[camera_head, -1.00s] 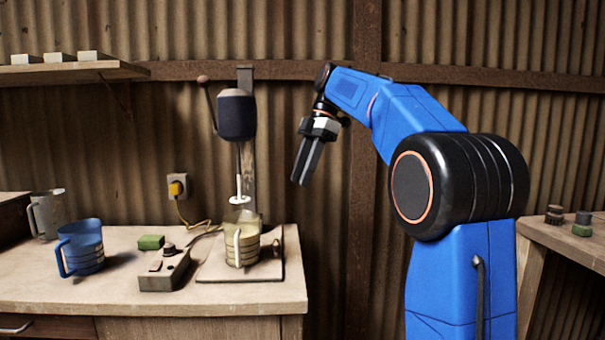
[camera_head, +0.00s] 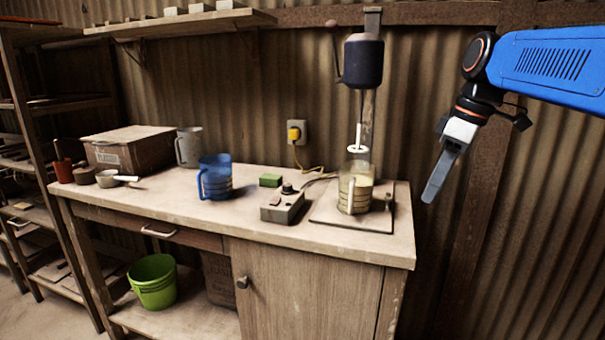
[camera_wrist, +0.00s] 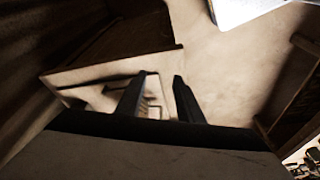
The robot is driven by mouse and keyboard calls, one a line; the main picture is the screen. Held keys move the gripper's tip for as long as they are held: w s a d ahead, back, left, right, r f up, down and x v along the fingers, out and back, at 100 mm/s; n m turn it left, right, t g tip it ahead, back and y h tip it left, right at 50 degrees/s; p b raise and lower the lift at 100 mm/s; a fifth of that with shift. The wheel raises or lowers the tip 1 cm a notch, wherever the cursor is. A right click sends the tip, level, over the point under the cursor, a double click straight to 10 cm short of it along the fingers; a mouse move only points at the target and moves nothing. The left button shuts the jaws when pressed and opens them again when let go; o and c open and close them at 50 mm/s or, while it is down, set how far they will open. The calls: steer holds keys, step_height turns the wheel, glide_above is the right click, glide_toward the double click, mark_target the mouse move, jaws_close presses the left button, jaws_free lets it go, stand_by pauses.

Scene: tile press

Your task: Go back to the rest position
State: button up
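My gripper (camera_head: 432,192) hangs in the air at the right of the head view, right of the bench and pointing down. In the wrist view its two dark fingers (camera_wrist: 159,78) stand apart with nothing between them. A clear measuring jug with pale contents (camera_head: 355,188) stands on the base board of the mixer (camera_head: 363,62), under its white stirrer (camera_head: 357,138). My gripper is clear of the jug and the mixer.
The bench (camera_head: 260,222) carries a blue jug (camera_head: 215,177), a grey jug (camera_head: 188,147), a control box (camera_head: 282,205), a green block (camera_head: 270,180) and a cardboard box (camera_head: 130,149). A green bucket (camera_head: 153,282) sits below. Corrugated wall (camera_head: 460,240) stands behind my gripper.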

steer(key=s+f+m+t+h, duration=0.1)
steer(key=s+f+m, duration=0.4)
steer(key=s+f, duration=0.5)
steer(key=s+d+f+m+t+h, duration=0.1)
steer(key=s+f+m, duration=0.4)
steer(key=s+f, duration=0.5)
step_height(320, 180, down, 4)
steer(key=shift+f+t+h, duration=0.1)
steer(key=shift+t+h, duration=0.2)
steer(key=shift+t, duration=0.3)
